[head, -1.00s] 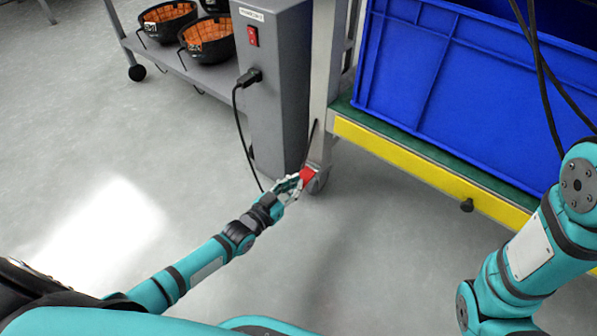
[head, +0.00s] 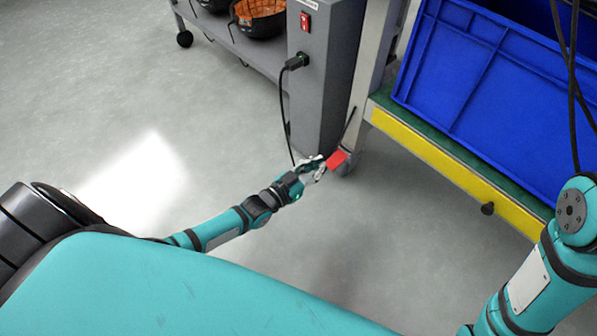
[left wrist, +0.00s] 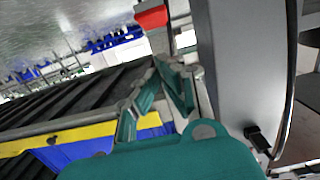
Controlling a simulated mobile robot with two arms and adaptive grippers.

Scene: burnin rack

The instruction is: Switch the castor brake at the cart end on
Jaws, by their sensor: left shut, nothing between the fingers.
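The red castor brake pedal (head: 337,160) sits on the grey castor (head: 348,167) at the foot of the cart's near leg. It also shows in the left wrist view as a red block (left wrist: 151,16) just past the fingers. My left gripper (head: 321,166) is shut and empty, with its tips beside the pedal on its left. In the left wrist view the left gripper's fingers (left wrist: 166,66) point toward the pedal. I cannot tell whether they touch it. My right arm is at the lower right of the head view, and its gripper is out of the picture.
A grey cabinet (head: 325,90) with a red switch (head: 305,21) and a plugged black cable stands just behind the left gripper. The cart (head: 440,165) has a yellow edge and carries a blue crate (head: 480,90). A shelf with black baskets (head: 258,17) is behind. Floor at left is clear.

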